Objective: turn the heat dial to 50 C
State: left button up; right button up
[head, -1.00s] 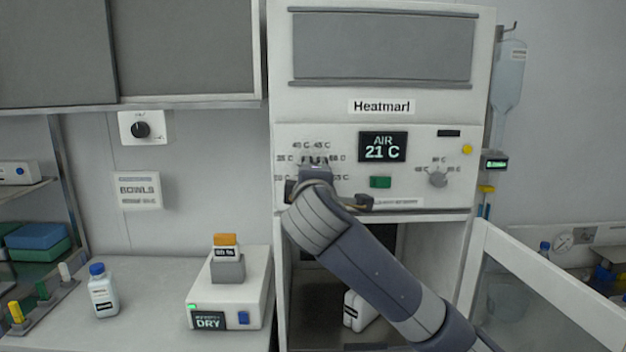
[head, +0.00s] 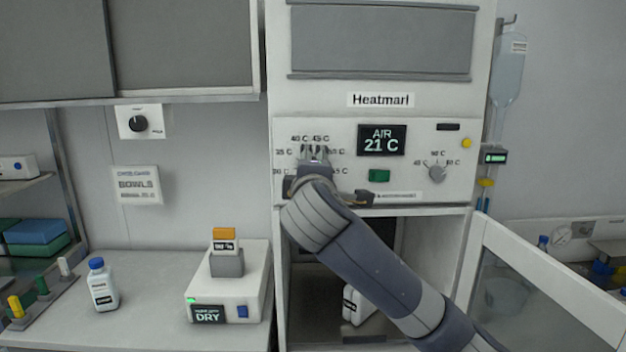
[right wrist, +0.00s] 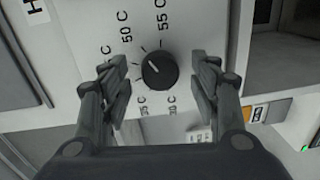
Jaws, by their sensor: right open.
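The heat dial (right wrist: 160,71) is a round black knob on the white Heatmart panel. The right wrist view shows it between my right gripper's fingers, with a gap on each side. Its pale mark points to the upper left in that view. Printed labels around it include 50 C (right wrist: 125,27) and 55 C (right wrist: 162,16). My right gripper (head: 314,154) is open in front of the dial and hides it in the head view. The display (head: 382,140) reads AIR 21 C. My left gripper is not in view.
Right of the dial on the panel are a green button (head: 379,175) and a smaller grey knob (head: 437,172). Below is an open compartment holding a white bottle (head: 357,306). A clear-paned door (head: 540,280) stands open at the right.

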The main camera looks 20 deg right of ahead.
jog(key=v, duration=1)
jog(key=shift+s, duration=0.45)
jog(key=shift+a, duration=0.1)
